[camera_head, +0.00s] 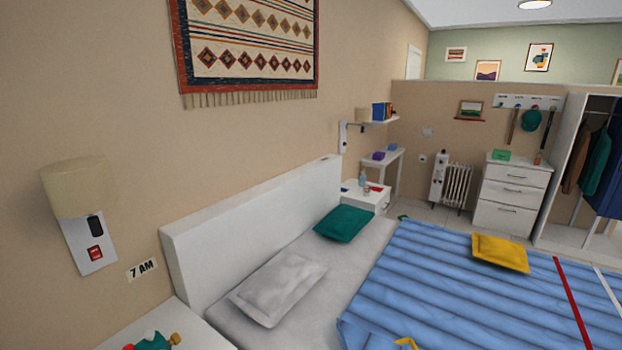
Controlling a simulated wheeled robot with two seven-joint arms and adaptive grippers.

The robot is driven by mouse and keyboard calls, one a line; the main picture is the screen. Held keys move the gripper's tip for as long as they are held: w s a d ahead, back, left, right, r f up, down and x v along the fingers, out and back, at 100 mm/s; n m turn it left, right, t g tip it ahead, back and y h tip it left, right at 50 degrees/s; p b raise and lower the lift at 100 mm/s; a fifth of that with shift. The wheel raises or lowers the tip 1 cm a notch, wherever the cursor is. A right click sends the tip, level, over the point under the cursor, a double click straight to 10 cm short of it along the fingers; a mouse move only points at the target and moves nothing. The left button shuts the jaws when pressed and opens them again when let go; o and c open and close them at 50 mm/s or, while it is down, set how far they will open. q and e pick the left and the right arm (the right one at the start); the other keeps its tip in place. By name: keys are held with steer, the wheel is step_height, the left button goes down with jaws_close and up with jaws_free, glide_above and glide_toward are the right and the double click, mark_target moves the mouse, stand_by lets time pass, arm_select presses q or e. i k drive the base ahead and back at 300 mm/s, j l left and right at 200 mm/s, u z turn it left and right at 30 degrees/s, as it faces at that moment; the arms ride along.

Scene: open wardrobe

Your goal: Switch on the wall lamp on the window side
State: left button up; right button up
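A wall lamp (78,188) with a beige shade is fixed to the wall at the near left, beside the headboard. Its white back plate carries a dark oval part and a red rocker switch (95,253). The shade shows no clear glow. A second wall lamp (344,137) is on the same wall beyond the bed, partly seen in front of a shelf; its switch is too small to read. No window is in view, so I cannot tell which lamp is on the window side. Neither of my grippers is in view.
The bed with its white headboard (250,225) and blue quilt (450,290) fills the middle and right. A near bedside table (185,325) holds a green and red object. A far bedside table (368,200), radiator (457,185) and drawers (513,190) stand behind.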

mark_target(95, 251)
steer(key=u, duration=1.45)
steer(key=i+j, duration=0.5)
steer(key=i, duration=0.15)
steer(key=u, duration=0.05)
